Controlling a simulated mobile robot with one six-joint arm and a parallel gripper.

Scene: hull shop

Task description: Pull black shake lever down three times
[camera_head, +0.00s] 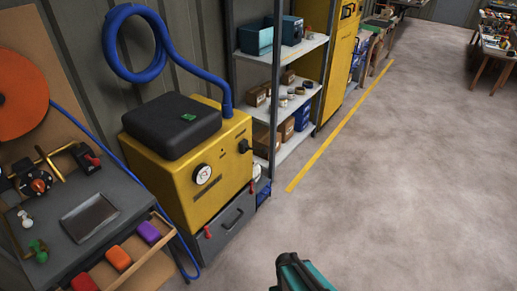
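A yellow box-shaped machine (205,190) with a black lid (172,124) stands against the wall left of centre. A small black lever-like part (245,146) sticks out near the right edge of its front; it looks like the shake lever, but it is small. A round white gauge (202,174) is on the front. Part of my gripper or arm end (297,273), dark and teal, shows at the bottom edge. It is over the floor, apart from the machine and lever. Its fingertips cannot be made out, and nothing held is visible.
A blue hose (165,55) runs into the machine's top. A dark grey bin (225,222) sits below. A workbench (120,185) with an open drawer (150,240) stands at left. Shelves (258,112) stand behind right. The floor at right is clear, past a yellow line (335,130).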

